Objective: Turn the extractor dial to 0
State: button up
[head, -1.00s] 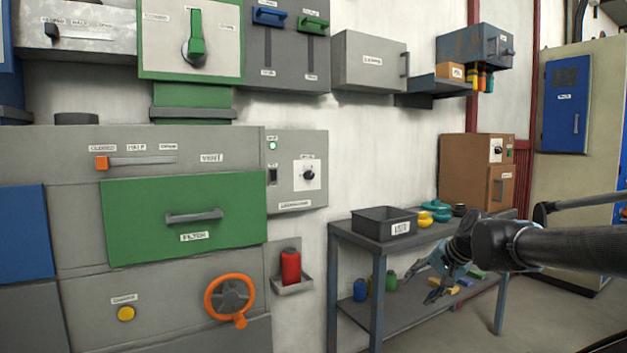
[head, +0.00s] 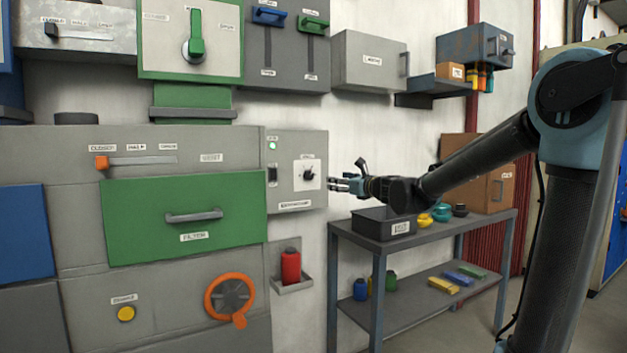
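The extractor panel (head: 285,150) is a grey box on the wall, right of the green filter drawer. Its black dial (head: 308,174) sits on a white plate on the panel's right side. The marks around the dial are too small to read, and I cannot tell which setting it points to. My gripper (head: 336,183) is just right of the dial, at about its height in the picture, fingers pointing left towards it. A gap shows between the fingertips and the dial. The gripper holds nothing that I can see; how far its fingers are apart is unclear.
The panel also carries a lit green lamp (head: 272,146) and a dark switch (head: 272,175). Below my gripper a dark bin (head: 372,224) stands on the workbench (head: 440,232). A red canister (head: 291,267) sits in a wall holder under the panel.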

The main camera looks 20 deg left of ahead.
aim_at(311, 175)
jog(key=shift+m, duration=0.4)
jog(key=x, duration=1.8)
jog(key=shift+w+a+r, duration=0.1)
jog(key=shift+w+r, duration=0.1)
jog(key=shift+r, duration=0.15)
jog(key=c, duration=1.1)
